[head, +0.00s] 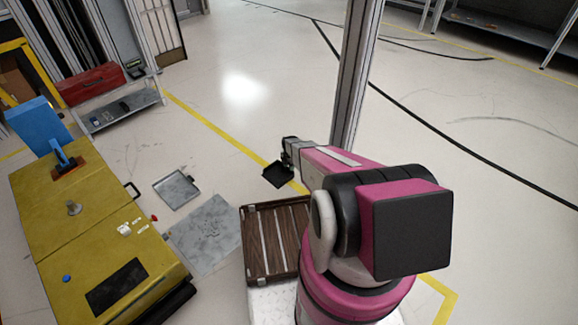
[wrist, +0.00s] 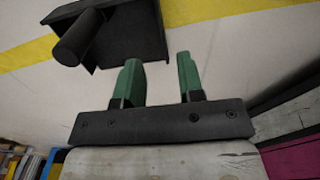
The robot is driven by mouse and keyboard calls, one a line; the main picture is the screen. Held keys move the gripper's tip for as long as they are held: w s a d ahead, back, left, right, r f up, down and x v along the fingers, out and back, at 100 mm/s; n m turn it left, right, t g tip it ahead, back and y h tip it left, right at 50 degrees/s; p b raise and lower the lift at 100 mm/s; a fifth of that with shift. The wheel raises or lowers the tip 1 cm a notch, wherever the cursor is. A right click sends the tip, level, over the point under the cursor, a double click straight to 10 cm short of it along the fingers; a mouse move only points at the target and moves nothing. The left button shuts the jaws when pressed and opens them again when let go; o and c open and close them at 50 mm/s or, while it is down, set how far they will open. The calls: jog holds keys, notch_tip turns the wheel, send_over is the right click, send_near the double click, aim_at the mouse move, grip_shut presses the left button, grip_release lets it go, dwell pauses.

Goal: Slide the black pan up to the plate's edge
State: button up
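The black pan (head: 278,176) is a small dark square tray on the floor, by the yellow floor line. In the wrist view the black pan (wrist: 125,38) shows at the top left with a thick round handle (wrist: 77,40). The grey plate (head: 206,235) lies flat on the floor, left of and nearer than the black pan, with bare floor between them. My gripper (head: 287,160) is beside the black pan in the head view. In the wrist view my gripper (wrist: 159,62) has its green fingers apart with nothing between them; the handle is left of both fingers.
A grey tray (head: 177,188) with a dark rim lies behind the plate. A brown slatted crate (head: 247,245) stands right of the plate. A yellow cabinet (head: 80,225) stands at the left, and a metal post (head: 357,75) rises behind my arm. Open floor lies beyond the pan.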

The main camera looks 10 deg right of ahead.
aim_at(289, 178)
jog(key=shift+f, duration=0.1)
dwell(0.3)
notch_tip(289, 178, down, 11)
jog(key=shift+r, duration=0.2)
dwell(0.4)
grip_shut()
